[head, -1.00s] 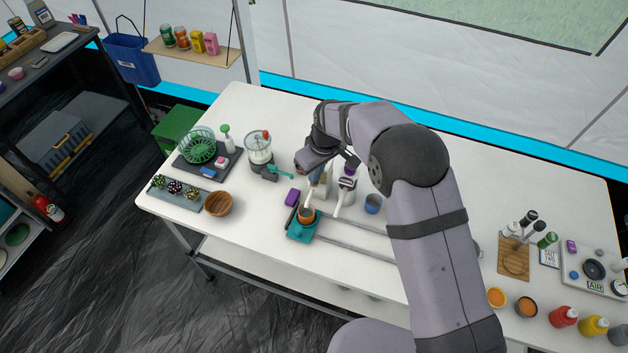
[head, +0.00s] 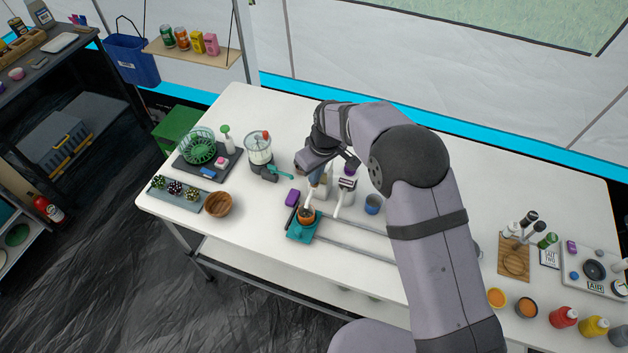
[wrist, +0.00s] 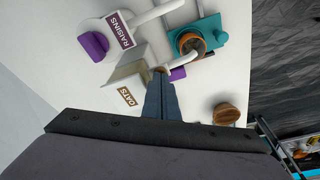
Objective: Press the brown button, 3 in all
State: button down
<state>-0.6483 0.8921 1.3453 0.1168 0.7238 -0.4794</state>
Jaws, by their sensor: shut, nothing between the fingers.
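My gripper (wrist: 160,78) is shut and empty, its fingers pointing down at the oats dispenser (wrist: 128,72). A small brown patch, which looks like the brown button (wrist: 159,69), shows right at the fingertips in the wrist view. The fingers hide most of it, and I cannot tell whether they touch it. In the head view my gripper (head: 314,186) is above the dispensers, and the button cannot be made out. An orange-brown cup (head: 306,217) stands on a teal carriage (head: 300,234) by the white spout. The cup also shows in the wrist view (wrist: 188,43).
The raisins dispenser (head: 346,191), with a purple knob (wrist: 93,46), stands beside the oats one. A blue cup (head: 373,204) is right of it. Rails (head: 355,247) run right from the carriage. A wooden bowl (head: 218,204) and blender (head: 259,148) stand left. The front left table is clear.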

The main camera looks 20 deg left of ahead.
jog(key=shift+r, duration=0.1)
dwell(0.3)
jog(key=shift+p+v, duration=0.65)
jog(key=shift+v, duration=0.25)
jog(key=shift+w+a, duration=0.1)
jog(key=shift+a, duration=0.05)
jog(key=shift+b+x, duration=0.75)
jog(key=shift+x, duration=0.35)
dwell(0.7)
jog(key=shift+r+p, duration=0.4)
jog(key=shift+r, duration=0.2)
jog(key=shift+b+x, duration=0.55)
jog(key=shift+x, duration=0.25)
dwell(0.4)
jog(key=shift+s+d+r, duration=0.1)
jog(key=shift+s+d, duration=0.15)
jog(key=shift+d, duration=0.05)
jog(key=shift+r+p, duration=0.5)
jog(key=shift+r, duration=0.2)
